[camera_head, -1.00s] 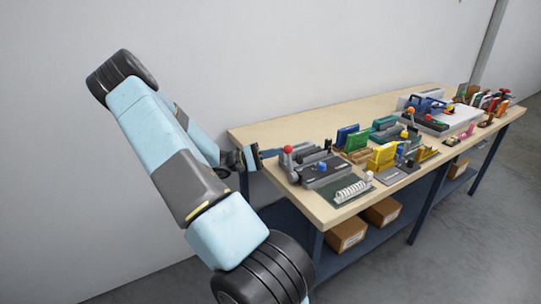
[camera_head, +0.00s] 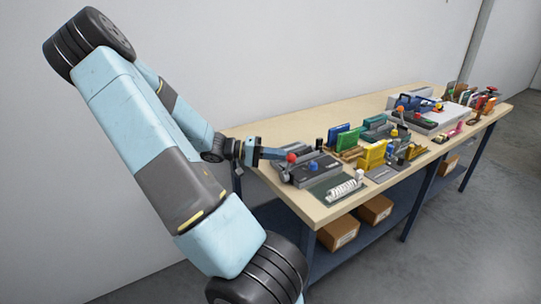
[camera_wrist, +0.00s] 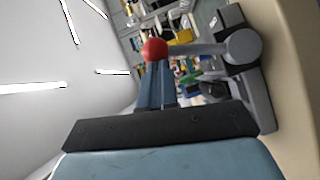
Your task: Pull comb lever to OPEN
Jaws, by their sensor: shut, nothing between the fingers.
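The comb lever is a grey rod with a red ball (camera_head: 292,158) on its end, at the left of the dark grey binding machine (camera_head: 310,171). In the wrist view the red ball (camera_wrist: 154,49) sits at the fingertips, and its rod (camera_wrist: 200,48) runs right to a round grey pivot (camera_wrist: 243,46). My gripper (camera_head: 281,154) is shut and empty, with its blue fingers at the ball from the left. The fingers (camera_wrist: 156,84) also show in the wrist view. They look touching or nearly so; I cannot tell which.
A blue knob (camera_head: 312,166) stands on the machine close to the red ball. A white comb on a green mat (camera_head: 325,190) lies in front. Yellow and green holders (camera_head: 373,154) and other tools crowd the bench to the right. The bench top (camera_head: 270,133) behind is mostly clear.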

